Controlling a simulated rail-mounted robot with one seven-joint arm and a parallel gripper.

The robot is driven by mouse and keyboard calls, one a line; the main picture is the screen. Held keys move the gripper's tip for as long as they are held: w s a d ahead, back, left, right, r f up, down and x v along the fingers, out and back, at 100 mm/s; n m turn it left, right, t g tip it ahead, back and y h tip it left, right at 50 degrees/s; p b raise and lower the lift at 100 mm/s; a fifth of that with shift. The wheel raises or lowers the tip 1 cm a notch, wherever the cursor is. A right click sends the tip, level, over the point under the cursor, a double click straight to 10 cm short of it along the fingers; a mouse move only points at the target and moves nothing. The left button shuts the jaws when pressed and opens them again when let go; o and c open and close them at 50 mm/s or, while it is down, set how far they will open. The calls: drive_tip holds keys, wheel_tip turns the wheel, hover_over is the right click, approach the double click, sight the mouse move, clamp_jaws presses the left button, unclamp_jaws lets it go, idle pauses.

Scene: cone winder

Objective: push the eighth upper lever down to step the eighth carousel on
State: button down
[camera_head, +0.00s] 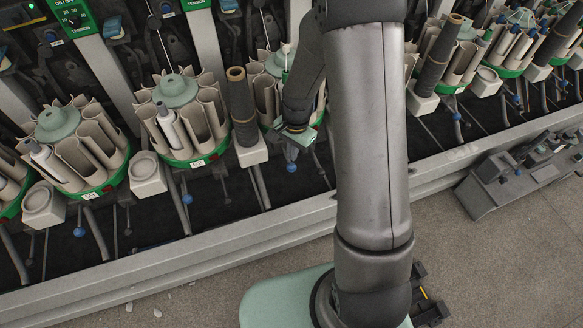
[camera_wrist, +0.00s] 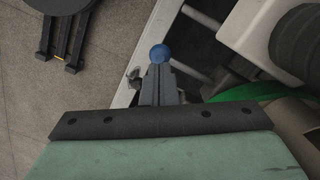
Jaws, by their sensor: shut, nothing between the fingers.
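My gripper (camera_head: 291,153) is shut and empty, pointing down in front of a carousel (camera_head: 265,92) that my arm partly hides. A lever's blue knob (camera_head: 291,167) shows right at the fingertips. In the wrist view, my gripper's fingers (camera_wrist: 160,88) point at the same blue knob (camera_wrist: 160,53), which overlaps their tips. I cannot tell whether they touch. The lever's rod is mostly hidden. In the wrist view, the carousel's green rim (camera_wrist: 245,92) is to the right of the fingers. I cannot read the carousel's number.
More carousels (camera_head: 188,120) stand in a row on both sides, with blue-knobbed levers (camera_head: 187,199) below. A dark cone (camera_head: 240,105) stands on a pale holder (camera_head: 250,152) left of my gripper. A grey rail (camera_head: 190,258) runs along the machine front. The floor (camera_head: 500,270) is mostly clear.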

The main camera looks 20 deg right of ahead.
drive_tip(key=shift+s+a+f+b, duration=0.1)
drive_tip(key=shift+f+b, duration=0.4)
drive_tip(key=shift+f, duration=0.75)
wheel_tip(320, 180, down, 4)
drive_tip(key=b, duration=0.3)
drive_tip(key=shift+r, duration=0.4)
drive_tip(key=shift+w+d+r+p, duration=0.3)
drive_tip(key=shift+w+d+r, duration=0.05)
drive_tip(key=shift+w+d, duration=0.25)
drive_tip(key=shift+w+d+r+p, duration=0.25)
drive_tip(key=shift+w+d+r, duration=0.15)
drive_tip(key=shift+d, duration=0.2)
wheel_tip(320, 180, up, 8)
drive_tip(key=f+p, duration=0.1)
drive_tip(key=p, duration=0.5)
hover_over(292, 164)
drive_tip(key=w+d, duration=0.2)
drive_tip(key=d, duration=0.1)
drive_tip(key=shift+s+r, duration=0.2)
drive_tip(key=shift+r, duration=0.05)
